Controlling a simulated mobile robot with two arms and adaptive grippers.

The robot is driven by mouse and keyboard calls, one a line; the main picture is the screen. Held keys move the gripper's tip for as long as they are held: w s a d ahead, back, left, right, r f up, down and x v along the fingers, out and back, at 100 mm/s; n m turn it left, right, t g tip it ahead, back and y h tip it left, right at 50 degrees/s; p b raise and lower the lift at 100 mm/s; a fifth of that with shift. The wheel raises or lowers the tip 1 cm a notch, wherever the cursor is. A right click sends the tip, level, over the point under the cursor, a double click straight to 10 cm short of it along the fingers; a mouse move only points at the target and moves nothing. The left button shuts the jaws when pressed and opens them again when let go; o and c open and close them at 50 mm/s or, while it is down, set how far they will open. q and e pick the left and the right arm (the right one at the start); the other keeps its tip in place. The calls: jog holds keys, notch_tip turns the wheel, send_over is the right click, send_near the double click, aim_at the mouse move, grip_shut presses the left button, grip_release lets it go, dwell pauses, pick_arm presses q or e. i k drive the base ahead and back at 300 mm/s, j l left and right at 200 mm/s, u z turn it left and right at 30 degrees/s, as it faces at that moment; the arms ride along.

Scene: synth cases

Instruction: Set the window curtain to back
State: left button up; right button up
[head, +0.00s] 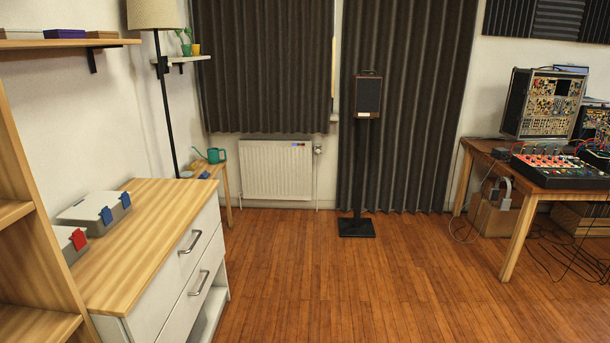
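The dark grey window curtain hangs in two pleated parts on the back wall. The left part (262,70) ends above the white radiator (276,170). The right part (428,110) hangs down to near the floor. A narrow pale gap shows between the two parts. The top edges and any rail are out of the picture. Neither of my grippers is in view.
A wooden cabinet (150,250) is at the left, and a wooden table (490,150) with synth gear at the right. Cables lie under the table. The middle floor (350,290) is clear.

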aim_at(331, 28)
jog(key=i, duration=1.9)
jog(key=i+u, duration=0.1)
jog(key=i, duration=0.35)
jog(key=i+l+u, duration=0.1)
jog(key=i, duration=0.4)
jog(key=i+l+u, duration=0.1)
jog(key=i, duration=0.35)
jog(key=i+l+u, duration=0.1)
jog(key=i, duration=0.35)
jog(key=i+l+u, duration=0.6)
jog(key=i+l, duration=0.3)
